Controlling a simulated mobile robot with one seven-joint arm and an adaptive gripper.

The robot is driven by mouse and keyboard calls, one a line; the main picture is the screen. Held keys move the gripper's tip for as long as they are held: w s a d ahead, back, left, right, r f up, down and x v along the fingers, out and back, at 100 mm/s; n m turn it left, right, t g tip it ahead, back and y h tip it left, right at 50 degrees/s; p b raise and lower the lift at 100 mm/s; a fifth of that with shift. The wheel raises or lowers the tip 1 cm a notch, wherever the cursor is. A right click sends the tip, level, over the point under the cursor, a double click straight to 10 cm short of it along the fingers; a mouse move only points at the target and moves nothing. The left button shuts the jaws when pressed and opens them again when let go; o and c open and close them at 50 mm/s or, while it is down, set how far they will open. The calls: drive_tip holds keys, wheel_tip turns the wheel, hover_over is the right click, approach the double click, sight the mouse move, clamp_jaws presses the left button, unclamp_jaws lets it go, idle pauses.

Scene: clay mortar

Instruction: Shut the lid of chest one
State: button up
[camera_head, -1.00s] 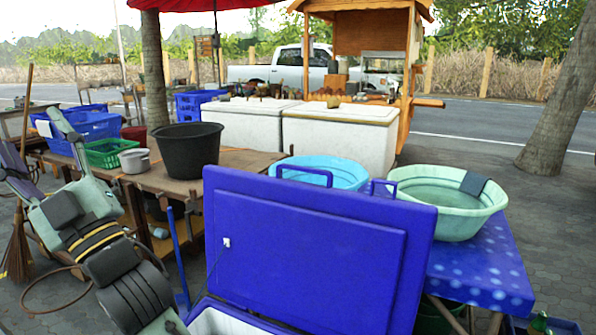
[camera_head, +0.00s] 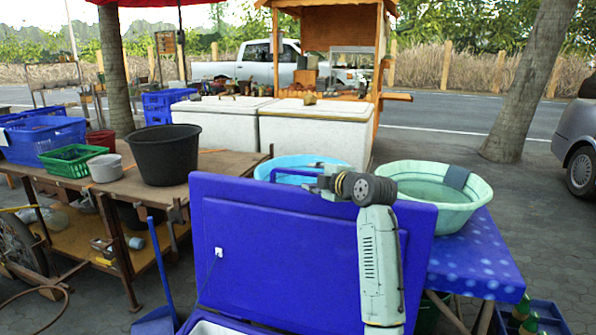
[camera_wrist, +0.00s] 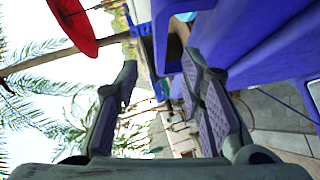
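The blue chest lid (camera_head: 290,255) stands open, nearly upright, in the front middle of the head view. The blue lid (camera_wrist: 265,45) fills the upper right there, beside the right finger. I cannot tell whether the gripper touches the lid.
A green tub (camera_head: 432,212) stands on a blue spotted table (camera_head: 480,262) right behind the lid. A light blue tub (camera_head: 300,163) is partly hidden behind it. A wooden table (camera_head: 215,163) with a black bucket (camera_head: 163,155) stands left. Two white chests (camera_head: 315,135) stand farther back.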

sight(301, 173)
drive_tip(key=p+x, duration=0.2)
drive_tip(key=x, duration=0.6)
drive_tip(key=shift+w+p, duration=0.1)
drive_tip(key=shift+p, duration=0.2)
clamp_jaws()
idle(0.4)
